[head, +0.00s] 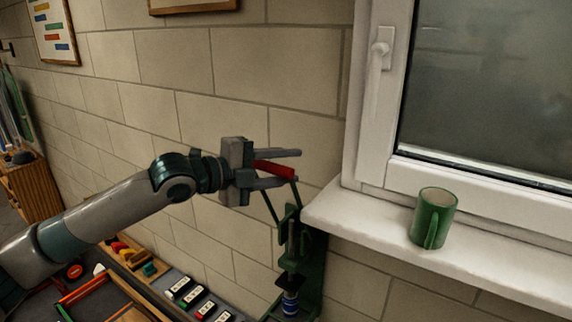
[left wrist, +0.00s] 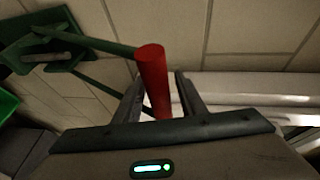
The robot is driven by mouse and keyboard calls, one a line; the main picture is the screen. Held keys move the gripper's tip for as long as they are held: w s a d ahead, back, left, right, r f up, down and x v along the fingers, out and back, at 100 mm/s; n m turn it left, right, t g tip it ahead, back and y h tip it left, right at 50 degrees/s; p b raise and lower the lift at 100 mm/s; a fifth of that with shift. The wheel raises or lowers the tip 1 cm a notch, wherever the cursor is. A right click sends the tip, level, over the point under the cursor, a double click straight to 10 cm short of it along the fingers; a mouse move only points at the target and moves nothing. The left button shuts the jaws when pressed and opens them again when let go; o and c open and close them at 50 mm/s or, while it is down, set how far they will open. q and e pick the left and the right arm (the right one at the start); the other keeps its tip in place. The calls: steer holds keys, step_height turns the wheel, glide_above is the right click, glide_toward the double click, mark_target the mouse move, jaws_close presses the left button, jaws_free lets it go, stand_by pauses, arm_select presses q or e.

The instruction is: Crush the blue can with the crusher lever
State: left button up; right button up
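The green can crusher (head: 309,262) is fixed to the wall below the left end of the window sill. The blue can (head: 290,303) stands upright low in it, partly cut off by the picture's bottom edge. The red-handled lever (head: 273,168) is raised at the top of the crusher. My left gripper (head: 287,168) has one finger above and one below the red handle. In the left wrist view the red handle (left wrist: 153,80) lies between the spread fingers, with a visible gap on the right finger's side; contact is unclear. My right gripper is not in view.
A green mug (head: 434,217) stands on the white window sill (head: 350,213), right of the crusher. Below my left arm, a bench holds a wooden tray (head: 128,257) and several small boxes (head: 190,294). The wall around the gripper is bare.

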arm_select(q)
jaws_close()
steer(key=shift+f, duration=0.1)
